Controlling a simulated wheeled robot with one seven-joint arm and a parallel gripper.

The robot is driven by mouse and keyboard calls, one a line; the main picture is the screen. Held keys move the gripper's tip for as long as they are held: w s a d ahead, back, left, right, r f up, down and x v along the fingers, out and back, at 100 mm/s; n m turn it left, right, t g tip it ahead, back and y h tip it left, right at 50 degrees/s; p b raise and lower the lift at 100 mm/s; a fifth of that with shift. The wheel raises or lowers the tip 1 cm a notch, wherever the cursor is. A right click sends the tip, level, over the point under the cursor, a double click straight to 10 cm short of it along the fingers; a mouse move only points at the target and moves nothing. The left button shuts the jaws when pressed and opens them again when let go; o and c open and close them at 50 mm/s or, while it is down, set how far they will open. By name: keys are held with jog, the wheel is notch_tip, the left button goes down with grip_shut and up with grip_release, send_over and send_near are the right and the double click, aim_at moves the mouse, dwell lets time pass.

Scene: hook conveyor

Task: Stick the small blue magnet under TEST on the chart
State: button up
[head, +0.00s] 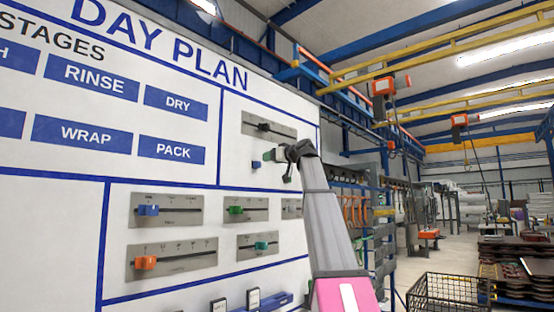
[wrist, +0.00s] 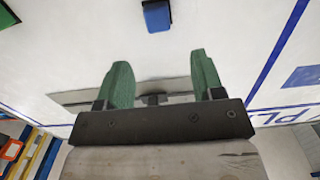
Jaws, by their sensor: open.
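The small blue magnet (head: 256,164) sits on the white chart (head: 232,150), just left of my gripper (head: 279,156) in the head view. In the wrist view the magnet (wrist: 157,15) is at the top, beyond the fingertips. My gripper (wrist: 161,62) has its two green fingers spread with nothing held between them. A grey slider plate with a dark knob (wrist: 153,99) shows behind the fingers, close to the chart face. The chart reads DAY PLAN and STAGES, with blue labels such as RINSE, DRY, WRAP and PACK. No label reading TEST is legible in view.
Slider plates with a blue knob (head: 148,210), a green knob (head: 236,210) and an orange knob (head: 145,263) are on the lower chart. A black wire basket (head: 445,298) stands at right, with an overhead rail above.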

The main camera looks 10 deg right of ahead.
jog(key=x, duration=0.7)
jog(key=shift+w+a, duration=0.2)
jog(key=shift+w, duration=0.2)
jog(key=c, duration=1)
jog(key=o, duration=0.4)
jog(key=shift+c, duration=0.2)
jog(key=c, duration=0.3)
jog(key=shift+s, duration=0.15)
jog(key=v, duration=0.6)
jog(key=shift+s+d+f, duration=0.2)
jog(key=shift+s+d, duration=0.1)
